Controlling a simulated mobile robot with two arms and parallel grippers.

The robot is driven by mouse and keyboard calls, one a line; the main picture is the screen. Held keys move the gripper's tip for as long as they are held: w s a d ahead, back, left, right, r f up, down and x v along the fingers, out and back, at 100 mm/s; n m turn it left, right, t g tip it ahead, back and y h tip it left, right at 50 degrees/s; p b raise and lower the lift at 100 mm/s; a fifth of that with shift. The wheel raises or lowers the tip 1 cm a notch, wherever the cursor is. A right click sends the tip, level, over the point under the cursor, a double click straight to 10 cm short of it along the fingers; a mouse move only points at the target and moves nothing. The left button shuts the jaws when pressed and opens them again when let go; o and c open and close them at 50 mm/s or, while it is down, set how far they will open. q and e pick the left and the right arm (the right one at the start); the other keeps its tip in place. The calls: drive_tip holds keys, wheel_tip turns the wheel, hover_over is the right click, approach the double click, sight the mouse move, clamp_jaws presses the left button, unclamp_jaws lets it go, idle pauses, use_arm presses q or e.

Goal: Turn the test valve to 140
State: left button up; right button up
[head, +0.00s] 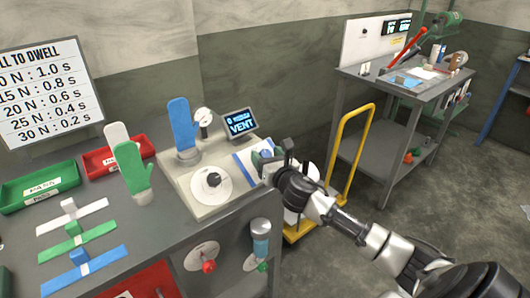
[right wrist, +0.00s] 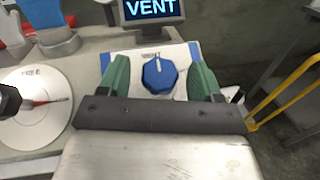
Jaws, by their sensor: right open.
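The blue knob (right wrist: 160,75) sits on a white plate with a blue edge (right wrist: 190,55); I take it to be the test valve. A white line on the knob points about straight up in the right wrist view. My right gripper (right wrist: 161,78) is open, with one green finger on each side of the knob. Narrow gaps seem to show between fingers and knob. In the head view my right gripper (head: 273,160) largely covers the knob. A small display (head: 241,124) behind it reads "VENT"; it also shows in the right wrist view (right wrist: 152,9). My left gripper is not in view.
Left of the knob is a white dial (head: 211,186) with a black knob. A yellow rail (head: 345,150) stands right of the bench. Green (head: 40,186) and red trays lie left.

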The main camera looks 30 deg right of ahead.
drive_tip(key=shift+w+d, duration=0.1)
drive_tip(key=shift+w, duration=0.65)
drive_tip(key=shift+c, duration=0.5)
drive_tip(key=c, duration=0.8)
